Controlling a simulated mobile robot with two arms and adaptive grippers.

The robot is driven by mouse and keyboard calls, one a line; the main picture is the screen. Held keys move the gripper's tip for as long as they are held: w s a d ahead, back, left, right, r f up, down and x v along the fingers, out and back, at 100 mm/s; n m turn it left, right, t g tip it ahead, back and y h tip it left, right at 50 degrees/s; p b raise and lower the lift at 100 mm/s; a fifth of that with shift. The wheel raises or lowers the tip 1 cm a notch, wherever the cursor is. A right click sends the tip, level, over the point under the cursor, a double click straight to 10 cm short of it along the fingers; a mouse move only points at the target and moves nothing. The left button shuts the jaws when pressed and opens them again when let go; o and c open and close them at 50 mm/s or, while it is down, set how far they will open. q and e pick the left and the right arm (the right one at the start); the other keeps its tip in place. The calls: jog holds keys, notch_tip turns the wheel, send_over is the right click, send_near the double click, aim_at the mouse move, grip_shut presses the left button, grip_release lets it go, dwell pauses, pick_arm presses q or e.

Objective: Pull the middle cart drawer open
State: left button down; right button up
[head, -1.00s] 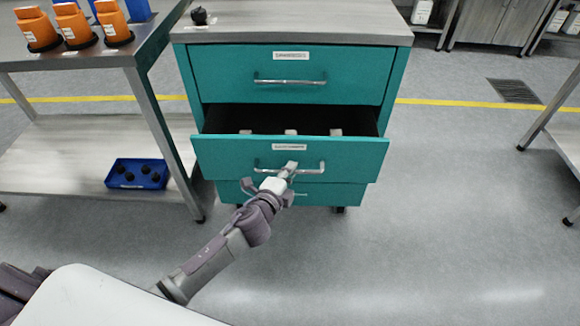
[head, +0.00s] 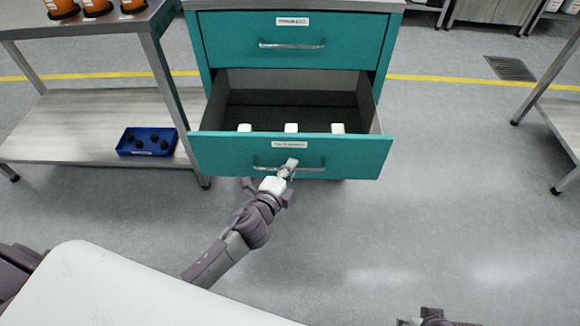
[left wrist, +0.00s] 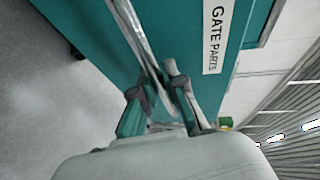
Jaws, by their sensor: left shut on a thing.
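The teal middle drawer (head: 220,157) of the cart stands well open, its dark inside showing. Three small white-topped items (head: 291,128) stand in a row behind its front. My left gripper (head: 287,170) is shut on the drawer's metal bar handle (head: 312,170). In the left wrist view the fingers (left wrist: 160,95) close around the handle (left wrist: 128,25), beside a label reading "GATE PARTS" (left wrist: 214,35). A dark part of my right arm or gripper (head: 430,318) just shows at the bottom edge; its fingers cannot be made out.
The top drawer (head: 225,40) is shut. The lower drawer is hidden behind the open one. A steel bench (head: 90,110) at left holds orange items (head: 95,6) on top and a blue bin (head: 147,141) below. Floor (head: 450,200) to the right is clear.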

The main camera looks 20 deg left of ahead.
pick_arm(q)
jog(key=c, duration=1.2)
grip_release()
jog(key=v, duration=1.2)
jog(key=shift+f, duration=0.1)
